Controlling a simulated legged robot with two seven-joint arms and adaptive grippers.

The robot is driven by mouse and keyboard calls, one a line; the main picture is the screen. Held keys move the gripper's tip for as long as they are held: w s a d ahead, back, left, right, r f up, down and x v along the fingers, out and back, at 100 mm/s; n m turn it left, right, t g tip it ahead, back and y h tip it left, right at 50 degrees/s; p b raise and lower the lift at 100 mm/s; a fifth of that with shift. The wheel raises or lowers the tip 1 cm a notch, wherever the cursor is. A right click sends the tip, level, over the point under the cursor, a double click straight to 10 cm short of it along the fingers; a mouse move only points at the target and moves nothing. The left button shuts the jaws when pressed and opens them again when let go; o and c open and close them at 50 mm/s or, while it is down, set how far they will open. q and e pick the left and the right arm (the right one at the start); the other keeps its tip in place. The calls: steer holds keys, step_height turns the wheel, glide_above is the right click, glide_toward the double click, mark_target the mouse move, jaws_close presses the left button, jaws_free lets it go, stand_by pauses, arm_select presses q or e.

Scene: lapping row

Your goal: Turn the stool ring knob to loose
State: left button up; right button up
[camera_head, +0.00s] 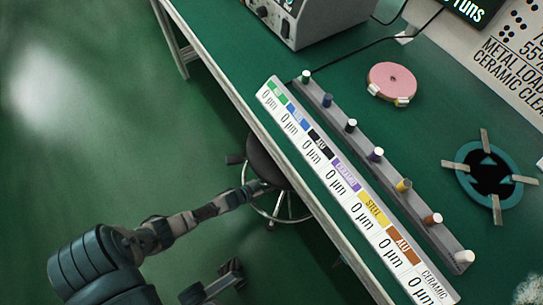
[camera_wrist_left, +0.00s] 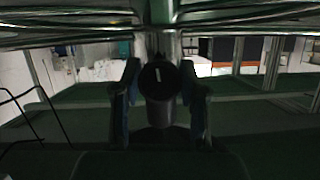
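The stool (camera_head: 268,160) has a dark round seat, partly hidden under the bench edge, with a shiny metal foot ring (camera_head: 285,218) below. My left gripper (camera_head: 262,187) reaches in to the stool's column, below the seat. In the left wrist view, a dark round knob (camera_wrist_left: 158,80) with a short, nearly upright white mark on its face sits between the two fingers of my left gripper (camera_wrist_left: 159,88). One finger is on each side, close to the knob; I cannot tell whether they touch it. A dark gripper-like part (camera_head: 213,284) at the bottom of the head view seems to be my right gripper, its fingers unclear.
The green bench (camera_head: 230,40) runs diagonally above the stool. It bears a labelled strip, a rail (camera_head: 390,185) of coloured knobs, a pink disc (camera_head: 391,80), a teal ring plate (camera_head: 465,170) and a grey box (camera_head: 310,20). The floor on the left is clear.

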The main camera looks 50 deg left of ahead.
arm_select(q)
steer(key=c, duration=0.4)
steer(key=shift+m, duration=0.3)
steer(key=shift+y, duration=0.3)
steer(key=o, duration=1.2)
steer(key=shift+c, duration=0.2)
